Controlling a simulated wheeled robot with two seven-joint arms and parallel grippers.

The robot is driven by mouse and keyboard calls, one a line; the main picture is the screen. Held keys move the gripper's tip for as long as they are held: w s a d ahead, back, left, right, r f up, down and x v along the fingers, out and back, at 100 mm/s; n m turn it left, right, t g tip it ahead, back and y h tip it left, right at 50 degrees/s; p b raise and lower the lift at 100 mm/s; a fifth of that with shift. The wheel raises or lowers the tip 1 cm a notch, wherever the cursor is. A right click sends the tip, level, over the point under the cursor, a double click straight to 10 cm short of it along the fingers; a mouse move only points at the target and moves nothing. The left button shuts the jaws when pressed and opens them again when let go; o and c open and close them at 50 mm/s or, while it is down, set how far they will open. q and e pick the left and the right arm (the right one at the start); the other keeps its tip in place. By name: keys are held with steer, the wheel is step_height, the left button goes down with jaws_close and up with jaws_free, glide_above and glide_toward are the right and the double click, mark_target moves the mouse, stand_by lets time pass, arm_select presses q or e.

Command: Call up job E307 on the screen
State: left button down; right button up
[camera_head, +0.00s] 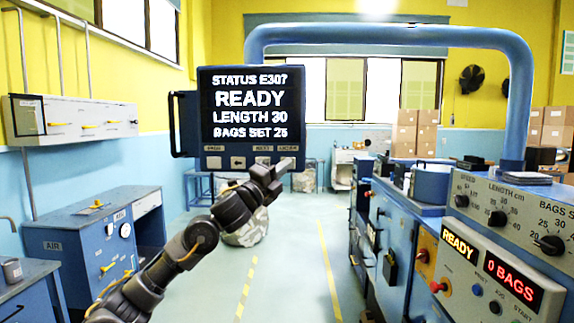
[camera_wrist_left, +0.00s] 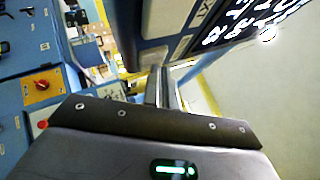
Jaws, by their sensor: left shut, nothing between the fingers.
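The screen (camera_head: 247,100) hangs in a dark blue frame from a thick blue pipe. It reads STATUS E307, READY, LENGTH 30, BAGS SET 25. A row of grey buttons (camera_head: 238,162) runs along its lower edge. My left gripper (camera_head: 285,168) is shut and empty at the right end of this row and hides part of the rightmost button. Whether it touches that button I cannot tell. In the left wrist view the screen's lit text (camera_wrist_left: 245,22) shows at the top right, close to the gripper. My right gripper is not in view.
A blue cabinet (camera_head: 90,245) stands at the left. Boxes (camera_head: 415,130) stand behind.

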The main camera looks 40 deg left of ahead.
arm_select(q)
steer(key=shift+s, duration=0.1)
steer(key=shift+s+d, duration=0.4)
steer(key=shift+s, duration=0.1)
steer(key=shift+s+d+b, duration=0.4)
steer(key=shift+s+d, duration=0.35)
steer(key=shift+s, duration=0.25)
steer(key=shift+s+d+b, duration=0.4)
steer(key=shift+s+d, duration=0.35)
steer(key=shift+s, duration=0.25)
